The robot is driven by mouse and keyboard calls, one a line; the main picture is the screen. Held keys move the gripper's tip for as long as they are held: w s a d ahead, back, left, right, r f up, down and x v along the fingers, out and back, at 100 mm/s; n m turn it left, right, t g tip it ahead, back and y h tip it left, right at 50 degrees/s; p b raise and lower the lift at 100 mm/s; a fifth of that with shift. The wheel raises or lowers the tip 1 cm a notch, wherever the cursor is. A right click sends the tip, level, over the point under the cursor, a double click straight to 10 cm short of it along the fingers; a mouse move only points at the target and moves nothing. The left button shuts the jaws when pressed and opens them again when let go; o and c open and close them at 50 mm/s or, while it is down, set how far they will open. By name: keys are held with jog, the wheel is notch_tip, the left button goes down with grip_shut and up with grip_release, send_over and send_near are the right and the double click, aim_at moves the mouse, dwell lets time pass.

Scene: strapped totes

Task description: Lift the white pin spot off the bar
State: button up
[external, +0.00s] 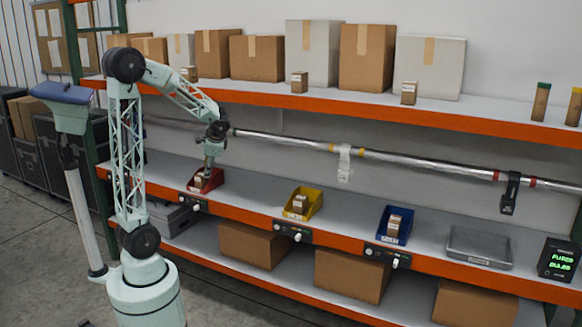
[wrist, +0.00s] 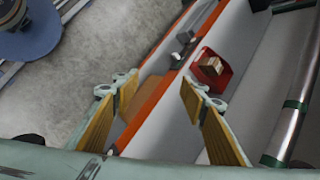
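The white pin spot (external: 344,163) hangs from the metal bar (external: 270,139) between yellow bands, near the middle of the external view. It does not show in the wrist view. My gripper (external: 208,160) is at the left end of the shelf bay, over the red bin, well to the left of the white pin spot. In the wrist view my gripper (wrist: 147,88) has its two fingers wide apart with nothing between them. The bar (wrist: 302,95) runs along the right side there.
A black pin spot (external: 510,193) hangs further right between red bands. Below the bar stand a red bin (external: 217,177), a yellow bin (external: 313,200), a blue bin (external: 408,223) and a grey case (external: 479,247). Boxes fill the upper shelf (external: 270,92).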

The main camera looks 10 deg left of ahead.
jog(key=w+d+r+m+t+p, duration=0.25)
jog(key=w+d+m, duration=0.5)
jog(key=d, duration=0.55)
jog(key=m+t+h+p, duration=0.65)
jog(key=m+h, duration=0.25)
jog(key=m, duration=0.9)
send_near(343, 175)
jog(key=shift+d+f+t, duration=0.1)
jog(key=shift+d+t, duration=0.1)
jog(key=shift+t, duration=0.2)
jog(key=shift+x, duration=3.5)
jog(key=shift+w+f, duration=0.25)
jog(key=shift+w, duration=0.1)
jog(key=shift+b+x, duration=1.05)
jog(key=shift+x, duration=1.5)
